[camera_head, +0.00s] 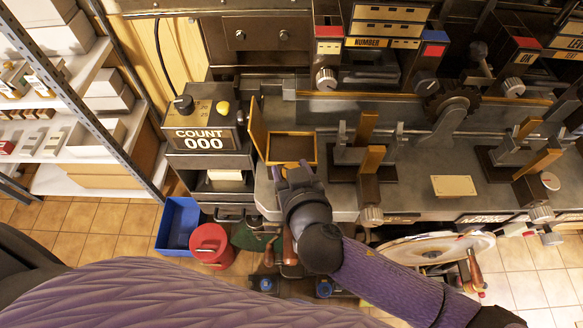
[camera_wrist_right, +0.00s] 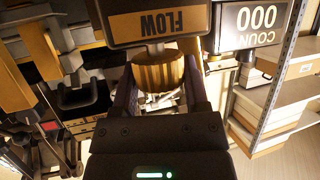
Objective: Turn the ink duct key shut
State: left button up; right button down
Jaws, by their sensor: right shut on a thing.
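A ribbed brass-coloured knob (camera_wrist_right: 160,72), which I take for the ink duct key, sits beside a dark plate marked FLOW (camera_wrist_right: 154,24) in the right wrist view. My right gripper (camera_wrist_right: 160,88) is shut on this knob, with one finger on each side of it. In the head view my right gripper (camera_head: 284,176) is at the front edge of the press, just below an open wooden box. There the knob and FLOW plate are hidden or too small to make out. My left gripper does not show.
A counter box reading COUNT 000 (camera_head: 203,130) stands left of the open wooden box (camera_head: 258,128). Posts and rods fill the metal bed to the right. A blue bin (camera_head: 178,226) and red bucket (camera_head: 211,246) stand on the floor. Shelves (camera_head: 75,150) line the left.

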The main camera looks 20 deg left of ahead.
jog(key=shift+n, duration=0.3)
jog(key=n+g+y+p, duration=0.1)
jog(key=n+g+y, duration=0.1)
jog(key=n+g+y+p, duration=0.2)
jog(key=shift+w+r+n+p, duration=0.15)
jog(key=shift+r+n+p, duration=0.05)
jog(key=shift+n+p, duration=0.1)
jog(key=shift+n+g+y, duration=0.6)
jog(key=shift+n+g, duration=0.4)
jog(key=shift+f+n+g+y, duration=0.2)
jog(key=shift+n+g+y, duration=0.2)
jog(key=shift+n+g, duration=0.55)
jog(key=shift+f+n+g+b, duration=0.1)
jog(key=shift+n+g+b, duration=0.3)
jog(key=shift+n+g, duration=0.55)
jog(key=n+g+b, duration=0.2)
jog(key=g+b, duration=0.1)
jog(key=n+g+b, duration=0.3)
jog(key=shift+f+g+h, duration=0.2)
jog(key=shift+g+h, duration=0.1)
jog(key=shift+r+n+g+h+b, duration=0.1)
jog(key=shift+n+g+h+b, duration=0.2)
jog(key=shift+n+g+b, duration=0.65)
jog(key=shift+r+b, duration=0.15)
jog(key=shift+b, duration=0.25)
